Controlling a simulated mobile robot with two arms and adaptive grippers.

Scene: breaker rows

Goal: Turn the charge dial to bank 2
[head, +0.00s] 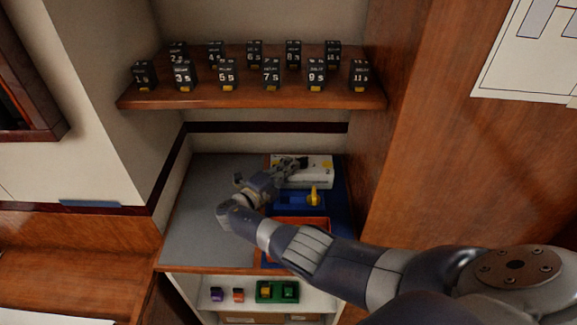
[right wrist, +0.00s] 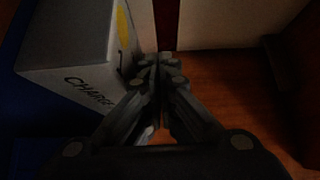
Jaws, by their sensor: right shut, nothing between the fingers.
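A white charge box (head: 316,178) stands at the back of the counter niche. A yellow mark (head: 327,160) and a small "2" show on its right part; its left part is covered by my gripper. My right gripper (head: 300,162) is shut and empty at the box's back left. In the right wrist view my closed fingers (right wrist: 161,60) are right beside the box (right wrist: 70,75), which bears the word "CHARGE" and a yellow patch (right wrist: 124,24). I cannot tell whether the fingers touch it, nor which way the dial points. My left gripper is not in view.
A blue tray with a yellow lever (head: 314,196) and an orange-rimmed tray (head: 318,222) lie in front of the box. A grey mat (head: 200,190) is clear at left. A shelf (head: 250,98) with several black numbered breakers hangs above; coloured blocks (head: 238,295) sit below.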

